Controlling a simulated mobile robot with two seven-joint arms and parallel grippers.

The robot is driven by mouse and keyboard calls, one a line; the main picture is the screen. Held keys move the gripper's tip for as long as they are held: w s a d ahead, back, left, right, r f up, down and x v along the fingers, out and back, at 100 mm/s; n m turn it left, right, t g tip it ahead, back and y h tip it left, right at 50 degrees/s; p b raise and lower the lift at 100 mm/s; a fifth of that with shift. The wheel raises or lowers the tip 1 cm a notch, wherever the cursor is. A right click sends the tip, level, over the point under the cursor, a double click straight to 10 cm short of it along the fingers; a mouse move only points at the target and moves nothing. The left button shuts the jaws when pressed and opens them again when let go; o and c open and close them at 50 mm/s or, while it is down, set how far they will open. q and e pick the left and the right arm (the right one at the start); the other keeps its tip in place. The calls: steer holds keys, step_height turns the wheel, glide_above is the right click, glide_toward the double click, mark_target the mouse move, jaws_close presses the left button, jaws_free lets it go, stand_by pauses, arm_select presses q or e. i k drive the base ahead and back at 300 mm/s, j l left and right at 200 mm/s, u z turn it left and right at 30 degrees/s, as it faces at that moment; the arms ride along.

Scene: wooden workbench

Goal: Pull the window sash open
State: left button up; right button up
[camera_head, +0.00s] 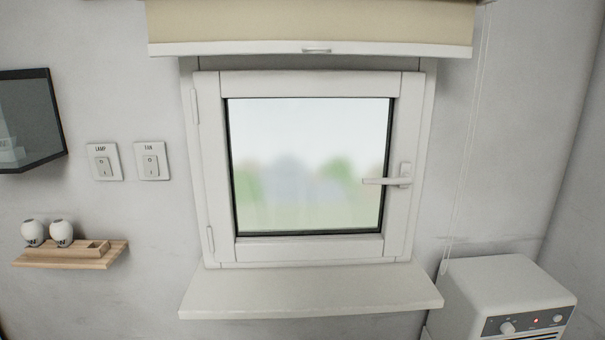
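The white window sash (310,85) sits in its frame on the wall, in the middle of the head view. It looks closed, flush with the frame all round. Its white lever handle (388,180) is on the right side of the sash, with the lever lying horizontal and pointing left. Two hinges (211,238) show on the left side. Neither of my grippers is in view.
A beige blind (310,22) is rolled up above the window, its cord (466,150) hanging at right. A sill (310,293) juts out below. A white appliance (505,285) stands lower right. Switches (152,161), a small wooden shelf (60,260) and a dark screen (28,118) are left.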

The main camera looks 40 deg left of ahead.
mark_target(212, 92)
steer(key=u, duration=1.15)
